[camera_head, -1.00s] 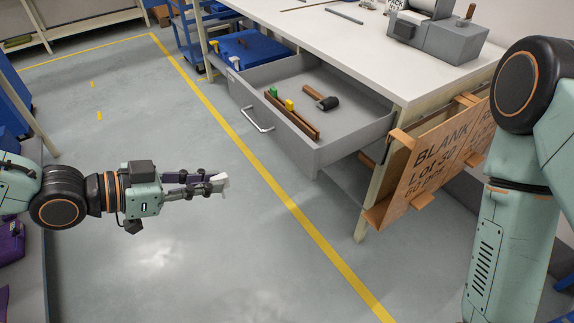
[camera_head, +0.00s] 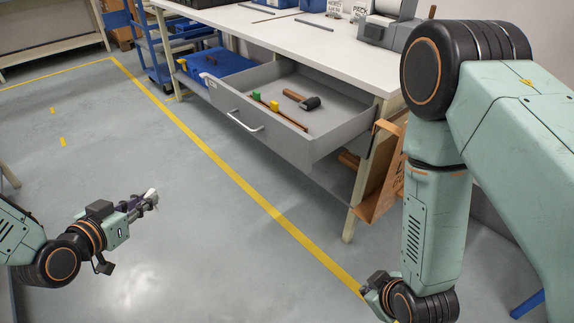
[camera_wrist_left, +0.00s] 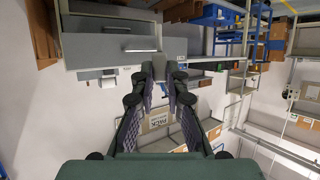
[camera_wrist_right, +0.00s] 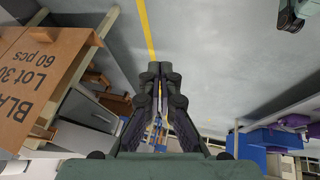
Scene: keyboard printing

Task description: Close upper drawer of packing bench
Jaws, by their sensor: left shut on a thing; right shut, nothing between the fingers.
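The packing bench (camera_head: 330,45) has a white top. Its grey upper drawer (camera_head: 350,128) is pulled out, with a silver handle (camera_head: 245,122) on its front. A mallet (camera_head: 300,99) and a brown strip with green and yellow pieces lie inside. My left gripper (camera_head: 148,197) is in front of the drawer, well apart from it, shut on a small pale thing (camera_head: 151,194). My right gripper (camera_wrist_right: 154,75) is shut and empty in the right wrist view. In the head view its wrist shows low, right of centre, apart from the drawer; its fingertips are not clear there.
A blue bin (camera_head: 216,64) stands left of the drawer, near a blue cart (camera_head: 150,45). The floor (camera_head: 210,240) before the drawer is clear, crossed by a yellow line.

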